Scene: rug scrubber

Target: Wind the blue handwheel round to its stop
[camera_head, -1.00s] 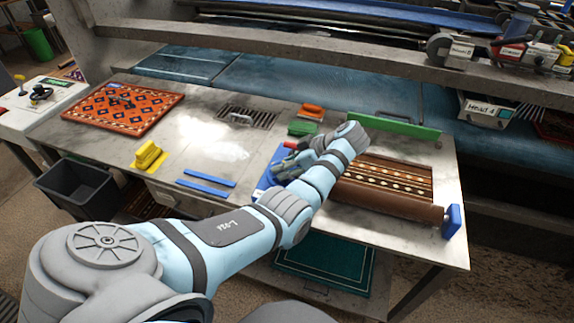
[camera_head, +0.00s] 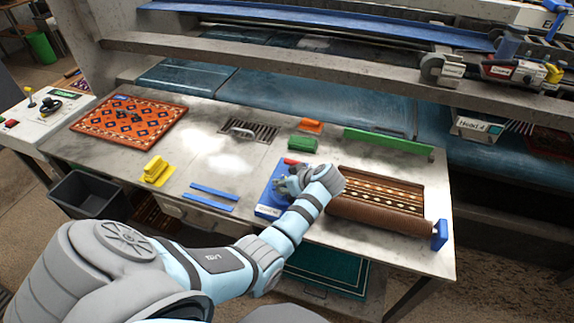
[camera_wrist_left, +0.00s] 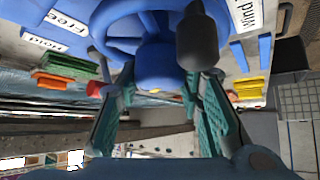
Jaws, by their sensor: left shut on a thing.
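The blue handwheel (camera_wrist_left: 108,45) fills the top of the left wrist view, with a blue hub (camera_wrist_left: 155,68) and a dark grey crank knob (camera_wrist_left: 196,40). My left gripper's teal fingers (camera_wrist_left: 160,110) reach up to the wheel on both sides of the hub and are shut on part of it. The exact contact is hidden. In the head view my left gripper (camera_head: 288,186) is over the blue housing (camera_head: 267,206), and my arm covers most of the wheel. A brown roll (camera_head: 380,216) with a patterned rug (camera_head: 375,185) lies to the right. My right gripper is not in view.
Labels reading "Hold" (camera_wrist_left: 42,43), "Free" (camera_wrist_left: 68,20) and "Wind" (camera_wrist_left: 247,12) sit around the wheel. A green block (camera_head: 303,144) and orange brush (camera_head: 311,126) stand behind. Blue strips (camera_head: 208,202) and a yellow tool (camera_head: 156,170) lie left. A blue end block (camera_head: 439,235) is right.

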